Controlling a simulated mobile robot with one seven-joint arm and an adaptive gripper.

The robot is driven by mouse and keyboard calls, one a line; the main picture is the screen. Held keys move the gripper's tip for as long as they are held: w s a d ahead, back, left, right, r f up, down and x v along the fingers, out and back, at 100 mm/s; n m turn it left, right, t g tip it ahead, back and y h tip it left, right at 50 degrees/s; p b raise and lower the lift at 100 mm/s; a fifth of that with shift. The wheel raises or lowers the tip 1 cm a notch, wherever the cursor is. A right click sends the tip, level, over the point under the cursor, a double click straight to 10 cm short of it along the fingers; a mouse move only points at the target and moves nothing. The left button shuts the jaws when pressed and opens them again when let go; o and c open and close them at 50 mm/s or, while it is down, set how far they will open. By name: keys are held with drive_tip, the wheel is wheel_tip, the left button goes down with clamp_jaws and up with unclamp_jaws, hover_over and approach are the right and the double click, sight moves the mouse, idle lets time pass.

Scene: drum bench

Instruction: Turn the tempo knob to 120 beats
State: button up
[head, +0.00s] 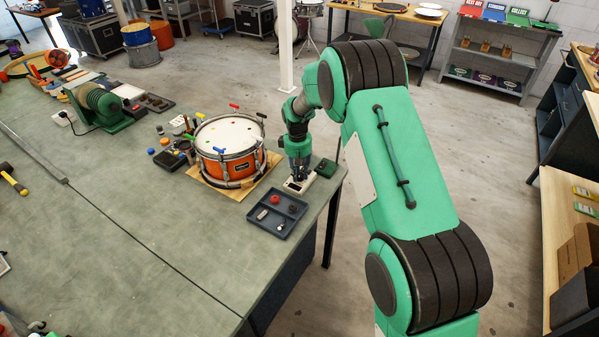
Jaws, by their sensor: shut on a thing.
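My gripper (299,176) points straight down near the right edge of the green-grey bench (130,245). It is directly over a small pale box (291,187), which looks like the metronome unit. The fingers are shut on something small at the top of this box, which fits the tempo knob. The knob itself is hidden by the fingers, and its setting and any scale cannot be read at this size.
An orange snare drum (229,152) stands on a wooden board just left of my gripper. A dark tray (277,211) with small parts lies in front. A dark green box (326,168) sits close on the right, by the bench edge. The bench's front left is mostly clear.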

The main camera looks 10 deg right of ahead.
sight(298, 175)
drive_tip(key=m+p, duration=0.1)
drive_tip(key=m, duration=0.3)
drive_tip(key=shift+p, duration=0.4)
drive_tip(key=m+p, duration=0.1)
drive_tip(key=m, duration=0.3)
drive_tip(key=shift+g, duration=0.3)
drive_tip(key=shift+m, duration=0.3)
drive_tip(key=o, duration=1.2)
drive_tip(key=shift+c, duration=0.2)
drive_tip(key=shift+w, duration=0.1)
wheel_tip(298, 175, up, 12)
drive_tip(key=shift+a, duration=0.3)
